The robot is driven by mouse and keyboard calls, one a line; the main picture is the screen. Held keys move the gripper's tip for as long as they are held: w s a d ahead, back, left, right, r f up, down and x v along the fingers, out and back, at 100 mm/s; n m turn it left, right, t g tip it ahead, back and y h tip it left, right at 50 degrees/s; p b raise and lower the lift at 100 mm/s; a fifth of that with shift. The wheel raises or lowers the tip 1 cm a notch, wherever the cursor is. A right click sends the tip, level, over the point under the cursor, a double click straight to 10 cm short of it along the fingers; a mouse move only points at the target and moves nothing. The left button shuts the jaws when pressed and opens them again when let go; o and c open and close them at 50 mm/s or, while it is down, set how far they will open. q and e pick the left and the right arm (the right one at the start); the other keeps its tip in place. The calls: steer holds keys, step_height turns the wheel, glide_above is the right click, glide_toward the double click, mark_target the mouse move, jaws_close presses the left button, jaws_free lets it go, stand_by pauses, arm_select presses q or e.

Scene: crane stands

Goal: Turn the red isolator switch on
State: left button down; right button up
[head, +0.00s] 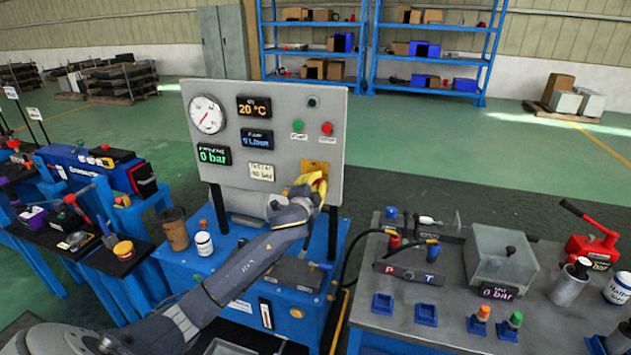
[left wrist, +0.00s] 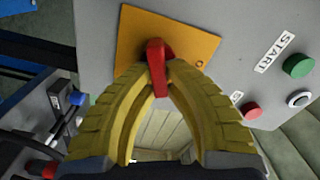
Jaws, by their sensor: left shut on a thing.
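The red isolator switch (left wrist: 156,68) is a red handle on a yellow-orange plate (left wrist: 200,38) on the grey control panel. In the left wrist view the yellow fingers of my left gripper (left wrist: 158,76) are closed around the handle from both sides. The handle stands roughly in line with the fingers. In the head view my left gripper (head: 318,188) is at the lower right of the panel, in front of the orange plate (head: 314,166), and it hides the switch there. My right gripper is not in view.
The panel (head: 270,85) carries a round gauge (head: 207,115), several displays, a green START button (head: 298,126) and a red button (head: 327,129). A brown canister (head: 174,229) and a white jar (head: 204,243) stand beside my left arm. A grey bench (head: 450,290) with hydraulic parts is at right.

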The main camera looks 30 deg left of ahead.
arm_select(q)
steer(key=shift+f+m, duration=0.15)
steer(key=shift+m, duration=0.95)
steer(key=shift+f+m, duration=0.15)
steer(key=shift+m, duration=0.95)
steer(key=c, duration=1.4)
jaws_free()
steer(key=v, duration=1.2)
steer(key=shift+f, duration=0.15)
